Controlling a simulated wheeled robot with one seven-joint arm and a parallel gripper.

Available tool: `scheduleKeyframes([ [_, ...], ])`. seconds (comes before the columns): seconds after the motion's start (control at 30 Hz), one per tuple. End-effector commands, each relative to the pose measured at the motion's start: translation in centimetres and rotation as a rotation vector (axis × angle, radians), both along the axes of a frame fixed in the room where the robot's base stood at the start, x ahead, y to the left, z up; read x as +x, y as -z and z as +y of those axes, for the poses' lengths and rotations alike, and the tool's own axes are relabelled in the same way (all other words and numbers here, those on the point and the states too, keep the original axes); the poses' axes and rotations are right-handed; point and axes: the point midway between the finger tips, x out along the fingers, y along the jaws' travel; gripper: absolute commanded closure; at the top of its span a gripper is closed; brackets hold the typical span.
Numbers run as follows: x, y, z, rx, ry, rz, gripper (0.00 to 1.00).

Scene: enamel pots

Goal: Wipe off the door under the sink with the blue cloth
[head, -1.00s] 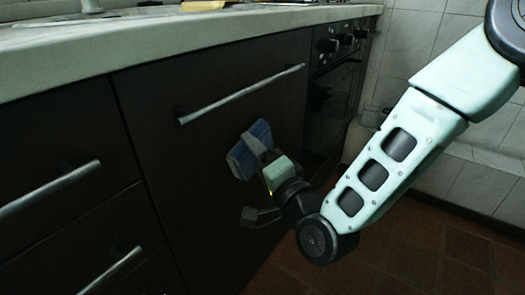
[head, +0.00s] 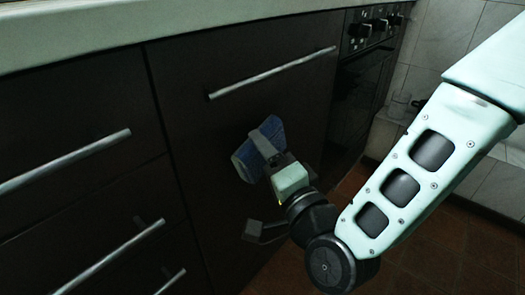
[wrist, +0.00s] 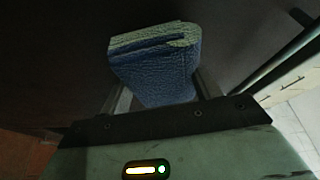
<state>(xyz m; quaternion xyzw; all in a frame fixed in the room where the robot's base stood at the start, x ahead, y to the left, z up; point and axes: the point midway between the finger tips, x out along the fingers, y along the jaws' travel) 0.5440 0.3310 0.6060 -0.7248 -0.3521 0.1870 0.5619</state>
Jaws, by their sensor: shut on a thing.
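The dark door (head: 190,165) with a long silver bar handle (head: 272,73) fills the middle of the head view. My gripper (head: 266,150) is in front of the door, below the handle, and is shut on the folded blue cloth (head: 243,163). The cloth sticks out on both sides of the fingers and is close against the door face; whether it touches is hard to tell. In the wrist view the blue cloth (wrist: 158,75), with a pale greenish edge, sits between the fingers, with the dark door (wrist: 60,60) behind it.
Drawers with silver handles (head: 70,160) are left of the door. An oven with knobs (head: 375,25) is to the right. The pale countertop (head: 150,20) runs above. The tiled floor (head: 425,235) is clear at lower right.

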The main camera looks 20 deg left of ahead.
Motion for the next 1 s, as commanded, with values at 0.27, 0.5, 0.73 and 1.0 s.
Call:
scheduleKeyframes([
  [0.27,-0.6,0.1,-2.2,0.0,0.005,0.001,0.67],
  [0.5,-1.3,0.1,-3.9,-0.001,0.008,0.0,0.67],
  [0.73,-1.9,0.1,-5.6,-0.002,0.009,0.0,0.67],
  [1.0,-2.5,0.1,-6.9,0.0,0.009,0.0,0.67],
])
